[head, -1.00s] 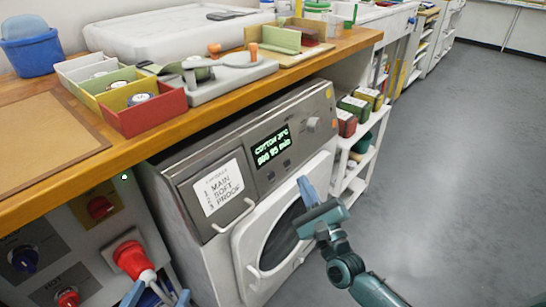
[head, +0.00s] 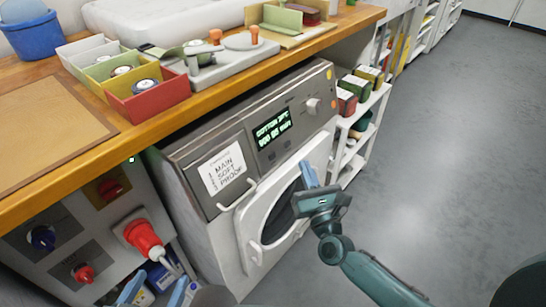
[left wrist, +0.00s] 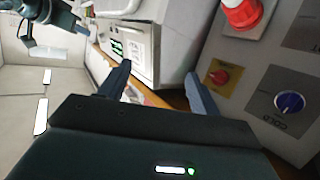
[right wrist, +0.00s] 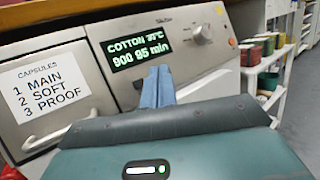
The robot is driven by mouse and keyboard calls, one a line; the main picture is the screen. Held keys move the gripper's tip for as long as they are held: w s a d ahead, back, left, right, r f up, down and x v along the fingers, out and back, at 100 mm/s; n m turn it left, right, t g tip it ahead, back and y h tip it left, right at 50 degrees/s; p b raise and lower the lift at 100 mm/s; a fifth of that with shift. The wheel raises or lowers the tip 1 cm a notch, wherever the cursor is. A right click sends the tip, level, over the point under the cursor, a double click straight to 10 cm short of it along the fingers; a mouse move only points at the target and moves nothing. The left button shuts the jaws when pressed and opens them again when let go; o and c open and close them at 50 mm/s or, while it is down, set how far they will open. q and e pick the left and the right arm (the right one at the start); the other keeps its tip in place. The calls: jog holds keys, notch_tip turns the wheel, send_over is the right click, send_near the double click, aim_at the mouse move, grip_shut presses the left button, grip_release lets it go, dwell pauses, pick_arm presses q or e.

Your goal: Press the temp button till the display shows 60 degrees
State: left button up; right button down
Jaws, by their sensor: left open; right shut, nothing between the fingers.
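The grey and white washing machine (head: 215,235) stands under the wooden counter. Its lit display (head: 271,130) reads COTTON, a temperature in the thirties whose last digit is unclear, then 900 and 85 min; it is larger in the right wrist view (right wrist: 138,48). Small dark buttons (head: 272,156) sit below the display; their labels are unreadable. My right gripper (head: 308,172) is shut and empty, in front of the panel. In the right wrist view its fingertips (right wrist: 157,72) appear just below the display; contact cannot be told. My left gripper (head: 155,290) is open and empty, low by the socket panel.
A round knob (head: 313,105) is right of the display. A capsule label (head: 222,168) and drawer handle (head: 237,195) are left. A red plug (head: 143,238) sticks out of the socket panel near my left gripper. Shelves (head: 352,150) stand right; the floor beyond is clear.

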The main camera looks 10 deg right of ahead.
aim_at(272, 156)
pick_arm(q)
jog(key=shift+m+g, duration=0.3)
jog(key=shift+m, duration=0.5)
jog(key=f+b, duration=0.1)
jog(key=d+f+b, duration=0.1)
jog(key=w+f+b, duration=0.1)
jog(key=f, duration=0.1)
jog(key=shift+d+f, duration=0.1)
jog(key=shift+d, duration=0.25)
pick_arm(e)
jog(key=w+a, duration=0.1)
jog(key=w+a+f, duration=0.1)
jog(key=w+a, duration=0.1)
jog(key=w+a+f, duration=0.1)
jog(key=w, duration=0.1)
jog(key=shift+w+a+f, duration=0.1)
jog(key=shift+w+a, duration=0.05)
jog(key=shift+w, duration=0.05)
pick_arm(q)
jog(key=shift+h, duration=0.3)
jog(key=shift+s+a, duration=0.1)
jog(key=shift+s, duration=0.05)
jog(key=shift+w, duration=0.2)
